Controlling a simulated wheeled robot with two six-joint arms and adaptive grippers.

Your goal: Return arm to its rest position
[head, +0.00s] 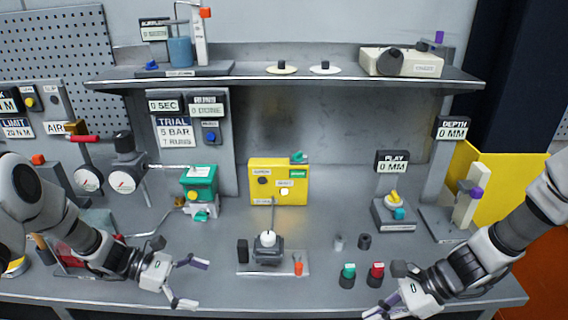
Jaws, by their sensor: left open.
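My left arm comes in from the left, and its gripper (197,284) is over the front left of the grey bench. Its two fingers are spread apart with nothing between them. A small dark device with a white top (267,243) stands on a plate to the right of it, apart from the fingers. My right arm comes in from the right. Its gripper (374,313) is at the bottom edge of the picture, left of the wrist, partly cut off, so its opening is unclear. No object shows in it.
A green-topped valve unit (200,185) stands behind my left gripper. A yellow box (279,182) stands at the middle back. Green (348,274) and red (376,273) buttons stand close to my right gripper. A shelf (300,82) runs above. The bench front between the grippers is mostly clear.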

